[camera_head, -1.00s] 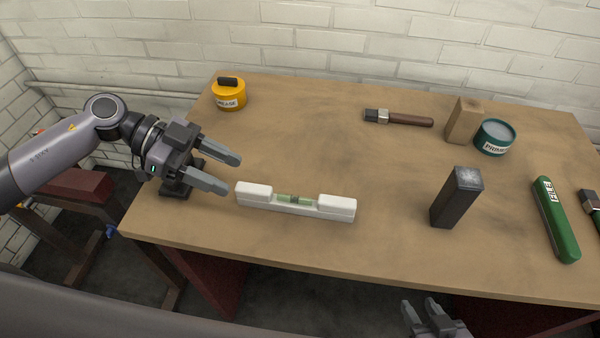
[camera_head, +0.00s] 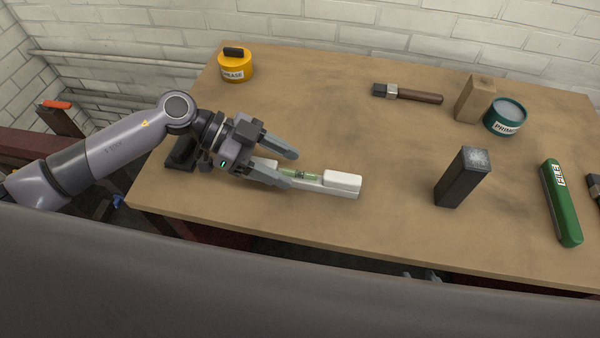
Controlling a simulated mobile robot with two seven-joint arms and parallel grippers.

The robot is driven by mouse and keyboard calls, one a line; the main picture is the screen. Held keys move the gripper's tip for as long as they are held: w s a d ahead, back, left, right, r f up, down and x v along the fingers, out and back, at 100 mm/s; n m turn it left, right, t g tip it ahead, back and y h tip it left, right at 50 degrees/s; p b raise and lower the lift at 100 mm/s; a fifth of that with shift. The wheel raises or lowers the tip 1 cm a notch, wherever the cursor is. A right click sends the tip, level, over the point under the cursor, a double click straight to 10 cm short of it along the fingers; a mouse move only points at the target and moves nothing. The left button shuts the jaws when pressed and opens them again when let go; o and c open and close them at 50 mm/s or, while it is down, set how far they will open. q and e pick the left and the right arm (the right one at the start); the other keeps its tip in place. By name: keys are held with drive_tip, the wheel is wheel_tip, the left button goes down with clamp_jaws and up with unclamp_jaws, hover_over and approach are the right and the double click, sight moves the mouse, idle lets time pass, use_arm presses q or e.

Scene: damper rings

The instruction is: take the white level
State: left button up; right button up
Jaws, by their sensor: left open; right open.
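The white level (camera_head: 343,182) lies flat on the table near its front left, with a green vial in its middle. My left gripper (camera_head: 293,168) is open over the left half of the level. Its fingers point right, one on the far side and one over the near side, and they hide much of the level's left end. I cannot tell whether they touch it. My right gripper (camera_head: 425,277) shows only as a small tip beyond the table's front edge, mostly hidden by a dark grey surface at the bottom of the view.
On the wooden table (camera_head: 330,120) stand a yellow grease tin (camera_head: 235,66), a hammer (camera_head: 408,94), a wooden block (camera_head: 474,99), a teal primer tin (camera_head: 505,118), a dark upright block (camera_head: 462,178) and a green file case (camera_head: 560,203). The table's middle is clear.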

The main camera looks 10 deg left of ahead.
use_arm(q)
drive_tip(key=shift+x, duration=0.85)
clamp_jaws()
drive_tip(key=shift+r, duration=0.15)
